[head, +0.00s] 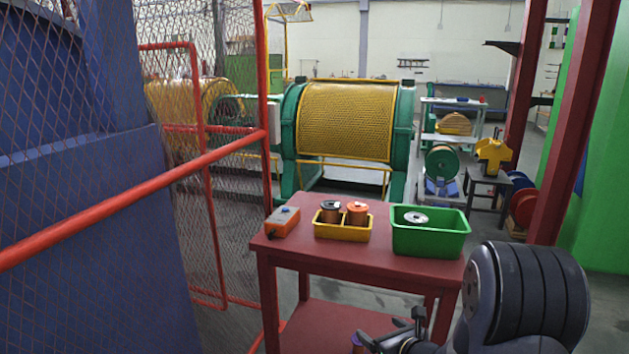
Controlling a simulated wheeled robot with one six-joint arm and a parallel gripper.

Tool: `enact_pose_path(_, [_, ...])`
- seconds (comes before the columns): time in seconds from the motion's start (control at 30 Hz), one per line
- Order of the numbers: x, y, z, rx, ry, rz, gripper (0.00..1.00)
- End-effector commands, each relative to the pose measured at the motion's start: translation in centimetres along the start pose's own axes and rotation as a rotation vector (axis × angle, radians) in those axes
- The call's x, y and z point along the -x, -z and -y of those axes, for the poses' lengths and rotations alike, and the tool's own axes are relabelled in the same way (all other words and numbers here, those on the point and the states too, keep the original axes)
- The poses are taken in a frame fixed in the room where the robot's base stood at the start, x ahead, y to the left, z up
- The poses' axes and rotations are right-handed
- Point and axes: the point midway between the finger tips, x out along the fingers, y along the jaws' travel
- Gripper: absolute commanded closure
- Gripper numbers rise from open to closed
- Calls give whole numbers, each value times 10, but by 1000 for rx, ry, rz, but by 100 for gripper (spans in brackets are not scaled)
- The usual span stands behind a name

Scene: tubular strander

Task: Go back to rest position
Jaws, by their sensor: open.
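My gripper (395,328) shows at the bottom of the head view, in front of the red table's front edge and below its top as seen here. Its fingers are apart, and nothing shows between them. My dark arm is bent at the lower right. The red table (285,254) carries a yellow tray (341,232) with two copper-coloured spools (357,212), one with a dark top. To its right is a green bin (432,240) with a silver-topped spool (415,217) in it. An orange box with a blue knob (283,220) sits at the table's left.
A red-framed mesh fence (130,200) stands close on the left, before a large blue machine. A red post (562,130) and green panel (600,150) stand on the right. A lower table shelf (325,325) lies near my gripper. A yellow-mesh-guarded machine (346,120) stands behind.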

Motion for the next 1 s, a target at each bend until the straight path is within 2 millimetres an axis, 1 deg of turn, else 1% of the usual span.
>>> enact_pose_path(0.03, [5, -10, 0, -1, 1, 0, 18])
enact_pose_path(0.2, [11, -23, -1, -3, 6, 0, 18])
enact_pose_path(0.3, [14, -28, -1, -4, 8, 1, 18])
enact_pose_path(0.43, [15, -31, -2, -4, 9, 1, 18])
enact_pose_path(0.83, [15, -30, -2, -4, 8, 1, 18])
enact_pose_path(1.0, [16, -31, -9, 0, -12, 2, 18])
